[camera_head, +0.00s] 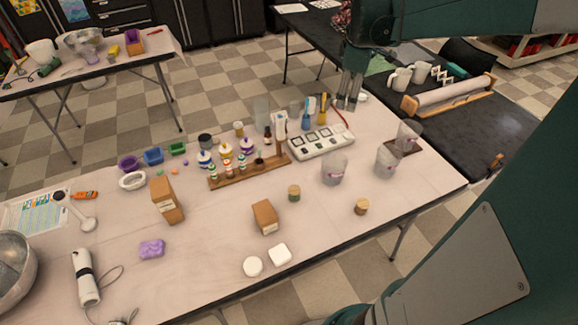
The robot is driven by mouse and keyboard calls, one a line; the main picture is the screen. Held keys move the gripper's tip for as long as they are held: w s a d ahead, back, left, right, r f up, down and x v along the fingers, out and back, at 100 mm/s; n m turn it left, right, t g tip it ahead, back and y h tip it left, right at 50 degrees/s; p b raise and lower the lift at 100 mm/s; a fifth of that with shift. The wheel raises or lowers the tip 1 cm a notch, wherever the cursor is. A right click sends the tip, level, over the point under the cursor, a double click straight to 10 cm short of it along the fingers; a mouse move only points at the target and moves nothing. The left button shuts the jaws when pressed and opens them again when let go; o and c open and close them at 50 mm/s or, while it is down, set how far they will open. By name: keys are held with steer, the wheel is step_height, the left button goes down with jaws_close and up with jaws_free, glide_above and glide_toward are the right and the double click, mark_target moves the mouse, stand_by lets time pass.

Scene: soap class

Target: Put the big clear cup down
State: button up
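Several clear cups show. One clear cup (334,169) stands upright on the table right of centre. A second clear cup (385,163) stands to its right, and a third (408,135) is at or above a dark brown square (403,148) near the right edge. I cannot tell for sure which is the big one. My gripper (346,102) points down at the table's back edge, behind the white tray and apart from these three cups. Its fingers look narrow and close together; whether they are open, or hold anything, is not clear.
The table (340,232) is bare at its front right. A white tray (321,142) and a wooden bottle rack (249,170) stand behind. Brown boxes (265,217), small jars (294,193), a purple sponge (152,249) and white soaps (279,254) lie around.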

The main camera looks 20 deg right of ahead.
steer(key=s+a+r+m+t, duration=0.15)
steer(key=s+a, duration=0.25)
steer(key=a, duration=0.5)
steer(key=s+a+m+t, duration=0.1)
steer(key=s+a+m, duration=0.25)
steer(key=a, duration=0.55)
steer(key=s+a+f+m+t+y, duration=0.1)
steer(key=s+a+f+m+y, duration=0.1)
steer(key=s+a, duration=1)
step_height(320, 180, down, 2)
steer(key=shift+s+a+m+t, duration=0.3)
steer(key=shift+a+m, duration=0.2)
steer(key=shift+m, duration=0.3)
